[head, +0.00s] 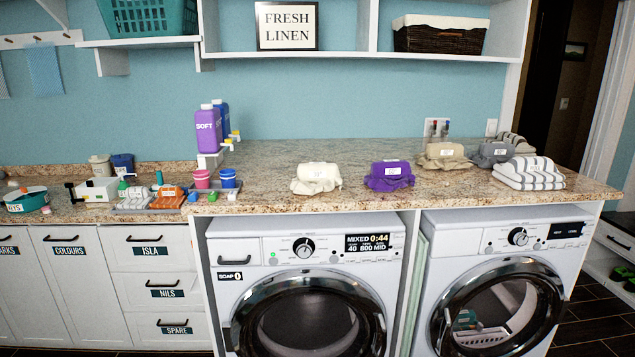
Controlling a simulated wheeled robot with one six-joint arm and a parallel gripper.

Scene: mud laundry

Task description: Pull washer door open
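The left front-loading machine (228,250) is white, with a drawer labelled SOAP, a dial and a display reading MIXED 0:44. It looks like the washer. Its round door (240,330) has a chrome ring and dark glass and appears shut. The bottom of the door is cut off by the picture's lower edge. A second front-loading machine (460,243) stands to its right, with a dial, a dark display and a round chrome-ringed door (543,275) that appears shut. Light and teal shapes show in its glass. My gripper is not in view.
A granite counter (270,155) runs above both machines, holding folded towels (530,172), cloth bundles, bottles (208,130) and small items. White cabinets and drawers (155,258) stand left of the left machine. A narrow green panel (419,290) stands between the machines. Dark floor shows at right.

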